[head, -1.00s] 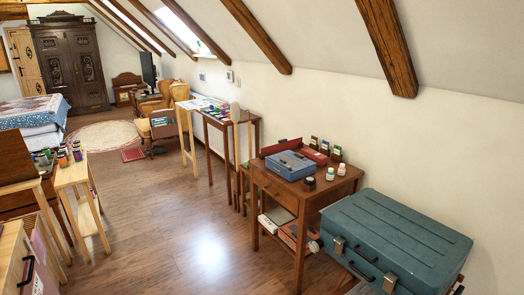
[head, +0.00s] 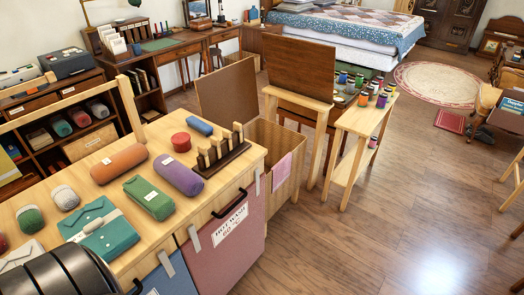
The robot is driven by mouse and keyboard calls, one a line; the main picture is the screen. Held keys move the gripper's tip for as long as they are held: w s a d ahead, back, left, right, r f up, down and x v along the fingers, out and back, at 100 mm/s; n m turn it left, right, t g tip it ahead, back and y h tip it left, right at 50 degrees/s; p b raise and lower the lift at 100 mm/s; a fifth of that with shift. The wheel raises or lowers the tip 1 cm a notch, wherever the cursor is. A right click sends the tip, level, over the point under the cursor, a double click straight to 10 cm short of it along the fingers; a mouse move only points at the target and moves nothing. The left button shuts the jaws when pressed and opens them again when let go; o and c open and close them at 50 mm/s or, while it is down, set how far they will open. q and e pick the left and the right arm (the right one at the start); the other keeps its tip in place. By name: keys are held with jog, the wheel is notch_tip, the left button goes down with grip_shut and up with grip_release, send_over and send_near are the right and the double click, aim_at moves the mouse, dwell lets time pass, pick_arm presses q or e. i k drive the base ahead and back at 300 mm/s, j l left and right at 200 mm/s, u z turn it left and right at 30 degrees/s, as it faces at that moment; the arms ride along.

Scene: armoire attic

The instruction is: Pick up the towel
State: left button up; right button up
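A pink cloth (head: 281,172), which looks like a towel, hangs over the side of an open wooden hamper (head: 262,190) in the middle of the head view. Rolled cloth-like bundles lie on the light wood top (head: 85,190) of a laundry cabinet: orange (head: 119,163), purple (head: 179,174), green (head: 148,197) and a small blue one (head: 199,126). I cannot tell whether any of these is a towel. A folded teal garment (head: 100,228) lies nearer. Neither of my grippers shows.
A dark ribbed rounded shape covers the bottom left corner. The cabinet front has a "Hot wash" bin (head: 230,240). Open wood floor (head: 400,220) lies to the right.

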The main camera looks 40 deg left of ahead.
aim_at(281, 170)
jog(key=i+l+u, duration=0.1)
jog(key=i+u, duration=0.35)
jog(key=i+l+u, duration=0.15)
jog(key=u, duration=0.3)
jog(key=i+l+u, duration=0.65)
jog(key=l+u, duration=0.2)
jog(key=i+l+u, duration=0.2)
jog(key=l+u, duration=0.25)
